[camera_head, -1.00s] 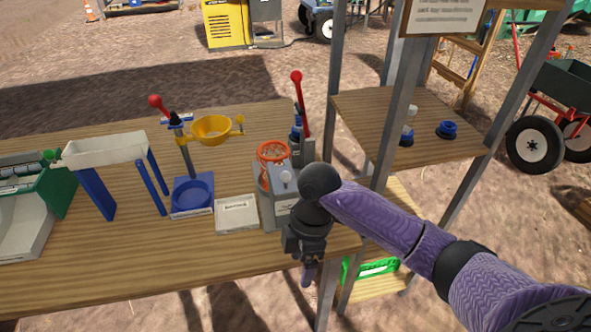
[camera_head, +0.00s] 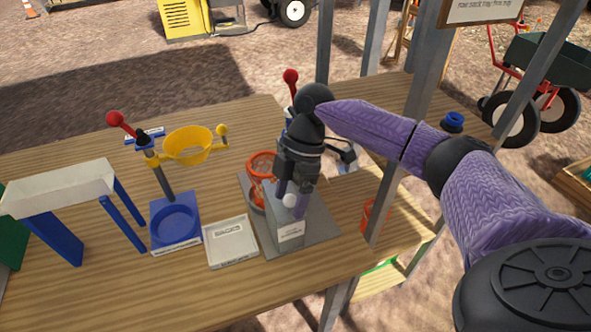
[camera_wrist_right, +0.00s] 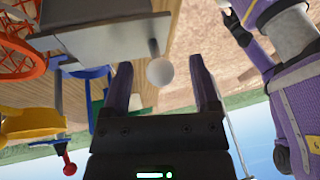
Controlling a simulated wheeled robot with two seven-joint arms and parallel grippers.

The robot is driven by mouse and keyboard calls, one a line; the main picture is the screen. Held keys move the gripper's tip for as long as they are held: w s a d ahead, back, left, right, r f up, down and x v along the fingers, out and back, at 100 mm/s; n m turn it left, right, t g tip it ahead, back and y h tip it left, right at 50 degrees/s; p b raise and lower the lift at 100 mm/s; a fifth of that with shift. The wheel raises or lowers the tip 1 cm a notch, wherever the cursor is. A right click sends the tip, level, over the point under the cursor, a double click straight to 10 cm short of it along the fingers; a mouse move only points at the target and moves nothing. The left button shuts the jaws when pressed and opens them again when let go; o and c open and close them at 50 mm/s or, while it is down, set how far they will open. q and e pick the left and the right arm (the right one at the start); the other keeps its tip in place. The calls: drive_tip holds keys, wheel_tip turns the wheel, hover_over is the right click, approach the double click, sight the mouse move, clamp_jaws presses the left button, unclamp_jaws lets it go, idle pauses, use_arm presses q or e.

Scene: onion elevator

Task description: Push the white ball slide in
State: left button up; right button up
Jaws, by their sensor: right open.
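The white ball (camera_head: 290,200) is a small knob on a short rod at the grey device (camera_head: 290,232). In the right wrist view the ball (camera_wrist_right: 159,72) and rod stand out from the device's grey plate (camera_wrist_right: 115,38). My right gripper (camera_head: 291,199) is open, pointing down over the device in the head view. In the right wrist view its two purple fingers lie either side of the ball, with gaps visible on both sides. I cannot tell its exact depth relative to the ball. My left gripper does not show in the head view.
An orange basket (camera_head: 262,166) is just left of the gripper. A white tray (camera_head: 231,242), a blue ring stand (camera_head: 175,224) and a yellow bowl (camera_head: 187,146) stand further left on the wooden table (camera_head: 190,290). A grey shelf post (camera_head: 408,130) rises close to my right arm.

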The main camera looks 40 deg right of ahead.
sight(279, 202)
drive_tip(key=shift+s+a+f, duration=0.1)
drive_tip(key=shift+a+f, duration=0.1)
drive_tip(key=shift+f, duration=0.25)
clamp_jaws()
drive_tip(key=shift+w+d+f+b, duration=0.1)
drive_tip(key=shift+w+d+b, duration=0.15)
drive_tip(key=shift+w+b, duration=0.6)
drive_tip(key=shift+w+d+f+b, duration=0.1)
drive_tip(key=shift+w+d+b, duration=0.1)
drive_tip(key=shift+w+b, duration=0.65)
drive_tip(key=shift+w+d+r+b, duration=0.15)
drive_tip(key=shift+w+b, duration=0.2)
drive_tip(key=shift+w, duration=0.45)
drive_tip(key=shift+r, duration=0.1)
unclamp_jaws()
